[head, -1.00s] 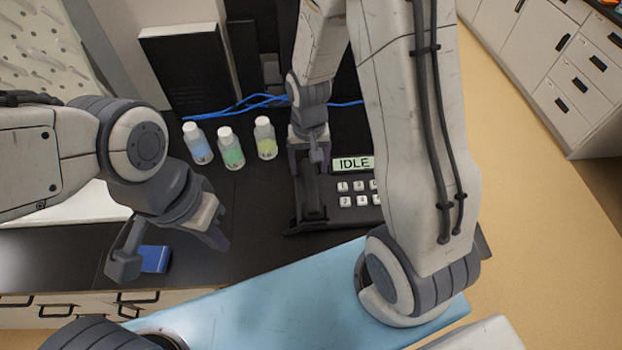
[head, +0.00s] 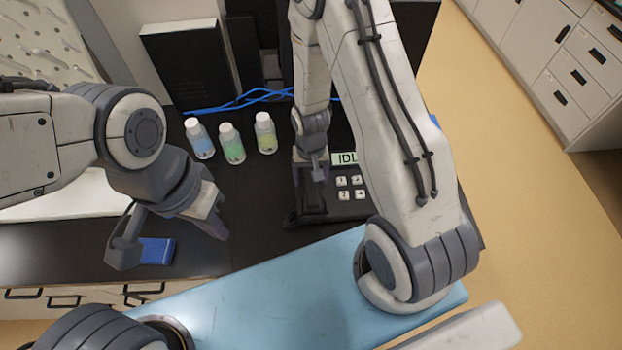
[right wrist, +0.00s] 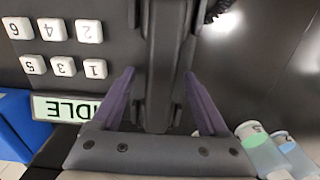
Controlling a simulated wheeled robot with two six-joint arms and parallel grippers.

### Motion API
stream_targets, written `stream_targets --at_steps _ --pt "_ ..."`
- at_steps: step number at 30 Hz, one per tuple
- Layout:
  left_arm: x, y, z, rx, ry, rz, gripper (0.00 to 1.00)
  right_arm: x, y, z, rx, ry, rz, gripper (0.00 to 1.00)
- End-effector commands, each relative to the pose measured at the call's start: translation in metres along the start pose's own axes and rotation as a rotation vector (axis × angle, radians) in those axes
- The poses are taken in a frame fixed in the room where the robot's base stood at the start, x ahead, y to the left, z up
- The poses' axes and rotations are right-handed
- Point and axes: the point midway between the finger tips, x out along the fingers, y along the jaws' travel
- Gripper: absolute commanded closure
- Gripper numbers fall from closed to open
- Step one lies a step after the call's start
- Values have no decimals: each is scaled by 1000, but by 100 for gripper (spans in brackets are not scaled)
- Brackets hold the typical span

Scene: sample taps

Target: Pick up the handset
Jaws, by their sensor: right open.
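The black handset (head: 306,196) lies on the dark phone-like unit with a green IDLE display (head: 343,158) and white number keys (head: 351,187). My right gripper (head: 311,178) is over the handset in the head view. In the right wrist view my right gripper (right wrist: 160,95) is open, with a purple finger on each side of the handset (right wrist: 165,55); I cannot tell whether they touch it. My left gripper (head: 213,228) hangs over the counter at the left, apart from the handset; its finger opening is unclear.
Three capped bottles, blue (head: 200,140), green (head: 232,146) and yellow (head: 265,134), stand left of the handset. A blue box (head: 157,251) lies by my left gripper. Blue cables (head: 235,103) run behind. My right arm covers part of the unit.

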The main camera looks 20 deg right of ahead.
Motion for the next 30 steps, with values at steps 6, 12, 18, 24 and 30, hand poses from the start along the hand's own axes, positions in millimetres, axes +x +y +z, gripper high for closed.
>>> stream_targets --at_steps 6,12,18,24,30 --pt "0 0 0 0 0 0 100 0 0 0 0 1 0 72" --pt "0 0 0 0 0 0 100 -1 0 0 0 1 0 100" --pt "0 0 0 0 0 0 100 -1 0 -1 0 2 -1 100" --pt "5 0 0 -1 0 0 100 -9 -1 -1 0 4 -1 100" --pt "14 -1 1 -2 0 0 100 -32 -1 -2 -1 7 -2 100"
